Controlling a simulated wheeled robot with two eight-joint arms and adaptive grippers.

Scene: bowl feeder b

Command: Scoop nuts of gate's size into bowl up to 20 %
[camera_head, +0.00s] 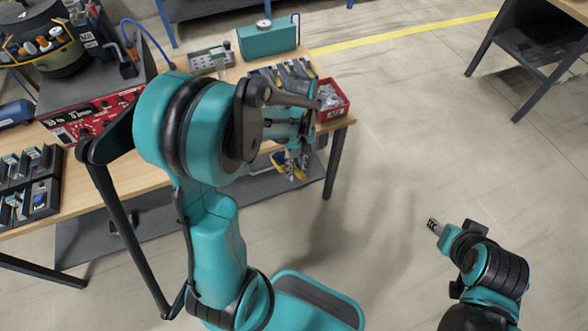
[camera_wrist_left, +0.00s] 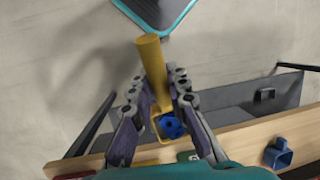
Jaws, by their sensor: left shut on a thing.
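My left gripper (camera_head: 292,165) is past the table's front edge, shut on a yellow scoop (camera_head: 280,160). In the left wrist view the gripper (camera_wrist_left: 165,95) has its fingers on both sides of the scoop's yellow handle (camera_wrist_left: 152,62). Something blue (camera_wrist_left: 171,126), perhaps nuts, shows at the scoop's cup; how much it holds is unclear. The dark feeder bowl (camera_head: 58,64) stands on a grey base at the upper left, with coloured pieces at its rim. I cannot make out the gate. My right gripper (camera_head: 433,224) is at the lower right, away from the table; its jaws are too small to read.
A red bin (camera_head: 342,112) with pale contents sits at the wooden table's (camera_head: 160,62) right corner. Behind it are a teal box (camera_head: 268,40) and a grey block (camera_head: 210,58). Black trays (camera_head: 40,200) stand at left. A blue cup-like thing (camera_wrist_left: 278,155) shows in the wrist view.

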